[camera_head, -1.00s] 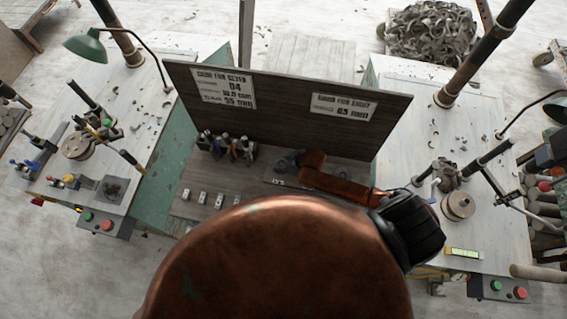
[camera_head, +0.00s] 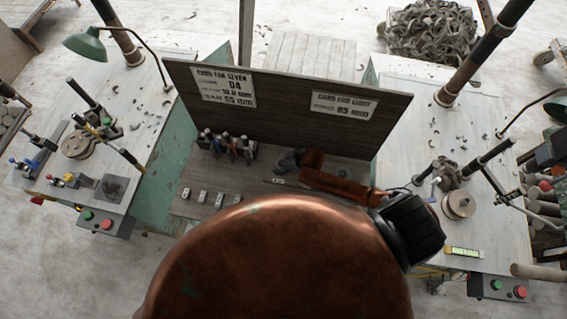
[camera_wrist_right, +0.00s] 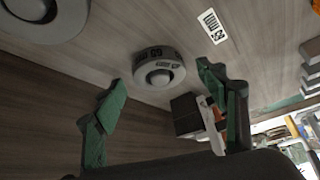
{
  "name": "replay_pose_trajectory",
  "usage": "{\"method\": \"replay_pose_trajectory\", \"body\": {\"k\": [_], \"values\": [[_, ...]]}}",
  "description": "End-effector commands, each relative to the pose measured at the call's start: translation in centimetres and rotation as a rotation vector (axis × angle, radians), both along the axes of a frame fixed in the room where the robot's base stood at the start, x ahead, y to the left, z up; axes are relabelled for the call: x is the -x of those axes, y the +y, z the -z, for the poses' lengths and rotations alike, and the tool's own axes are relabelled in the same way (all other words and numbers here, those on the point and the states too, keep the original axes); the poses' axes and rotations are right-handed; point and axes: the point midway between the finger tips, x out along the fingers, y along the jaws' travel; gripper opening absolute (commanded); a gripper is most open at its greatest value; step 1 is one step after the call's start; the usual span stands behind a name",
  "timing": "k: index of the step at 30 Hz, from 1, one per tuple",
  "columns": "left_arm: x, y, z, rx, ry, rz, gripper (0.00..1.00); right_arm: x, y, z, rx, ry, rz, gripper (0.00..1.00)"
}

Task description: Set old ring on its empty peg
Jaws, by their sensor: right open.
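My right gripper (camera_head: 287,162) is over the grey-brown bench (camera_head: 195,180) in the head view, small and partly hidden by my arm. In the right wrist view the right gripper (camera_wrist_right: 160,82) has its two green fingertips spread wide, with nothing between them. A pale grey ring (camera_wrist_right: 159,70) with dark printed marks lies beyond the fingertips, around a round knob. A larger grey disc (camera_wrist_right: 45,14) is cut off at the top left. I cannot tell which is the old ring, nor find an empty peg. My left gripper is out of view.
An upright board (camera_head: 290,110) with two printed cards stands behind the bench. A rack of tools (camera_head: 228,148) and several small white tags stand left of my right gripper. In the wrist view a white label (camera_wrist_right: 213,27) and a dark block (camera_wrist_right: 186,116) lie near the right finger.

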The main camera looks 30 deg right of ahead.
Motion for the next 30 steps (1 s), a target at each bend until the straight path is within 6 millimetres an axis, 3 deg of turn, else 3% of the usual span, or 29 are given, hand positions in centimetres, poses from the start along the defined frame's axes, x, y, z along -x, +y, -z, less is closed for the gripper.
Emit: {"method": "replay_pose_trajectory", "body": {"k": [8, 21, 30], "values": [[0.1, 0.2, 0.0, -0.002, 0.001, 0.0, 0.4, 1.0, -0.5, -1.3, 0.001, 0.001, -0.001, 0.66], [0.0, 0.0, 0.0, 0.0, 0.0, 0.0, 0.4, 5.0, -2.5, -8.5, 0.0, 0.0, -0.001, 0.66], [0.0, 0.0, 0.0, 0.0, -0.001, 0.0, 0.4, 5.8, -2.9, -10.1, 0.0, 0.0, 0.0, 0.66]]}}
